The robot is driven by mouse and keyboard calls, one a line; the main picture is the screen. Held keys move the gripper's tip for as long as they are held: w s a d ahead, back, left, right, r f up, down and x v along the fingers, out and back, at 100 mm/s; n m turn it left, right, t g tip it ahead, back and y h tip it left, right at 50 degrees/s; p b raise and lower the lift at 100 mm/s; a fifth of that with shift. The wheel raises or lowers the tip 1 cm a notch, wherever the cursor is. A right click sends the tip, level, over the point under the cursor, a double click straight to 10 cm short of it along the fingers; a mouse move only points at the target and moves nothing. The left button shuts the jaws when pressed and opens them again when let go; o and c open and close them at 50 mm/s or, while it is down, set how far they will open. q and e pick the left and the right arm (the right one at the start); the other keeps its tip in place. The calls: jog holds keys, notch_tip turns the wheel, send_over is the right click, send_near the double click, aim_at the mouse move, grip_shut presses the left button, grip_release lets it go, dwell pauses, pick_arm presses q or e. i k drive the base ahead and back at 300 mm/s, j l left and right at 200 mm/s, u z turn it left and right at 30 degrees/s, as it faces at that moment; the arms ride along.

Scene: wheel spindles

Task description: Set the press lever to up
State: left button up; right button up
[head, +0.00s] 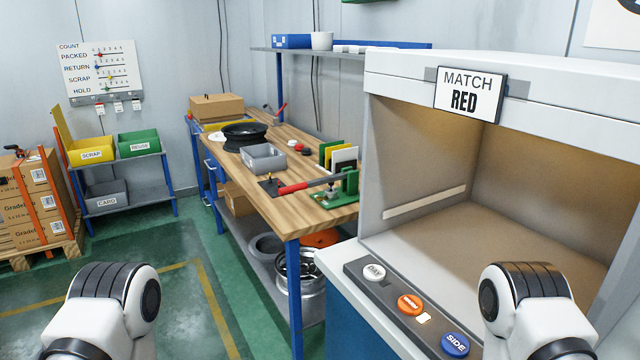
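A small green press (348,186) stands at the near right corner of the wooden workbench. Its lever (303,186) has a red grip and points left from the press. The lever lies nearly level, low over the bench top, with the grip end slightly lower than the press end. The grip end is close to a small dark plate on the bench; I cannot tell whether they touch. Only white and black links of my two arms show at the bottom left and bottom right. Neither gripper is in view.
The workbench (252,187) also holds a grey bin (263,158), a black wheel part (244,134) and coloured upright panels (340,157). A booth (412,152) marked MATCH RED, with several buttons, stands close on the right. Green floor (150,235) is clear at left.

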aim_at(330, 179)
jog(key=i+j+z, duration=0.1)
jog(key=j, duration=0.25)
jog(key=i+j+z, duration=0.1)
jog(key=i+j, duration=0.15)
jog(key=i+j+z, duration=0.1)
jog(key=j, duration=0.4)
jog(key=i+j+z, duration=0.1)
jog(key=j, duration=0.3)
jog(key=i+j+z, duration=0.1)
jog(key=i+j, duration=0.15)
jog(key=j, duration=0.15)
jog(key=i+j+z, duration=0.15)
jog(key=j, duration=0.25)
jog(key=i+j+z, duration=0.1)
jog(key=j, duration=0.35)
jog(key=j+z, duration=0.1)
jog(key=j, duration=0.3)
jog(key=i, duration=0.05)
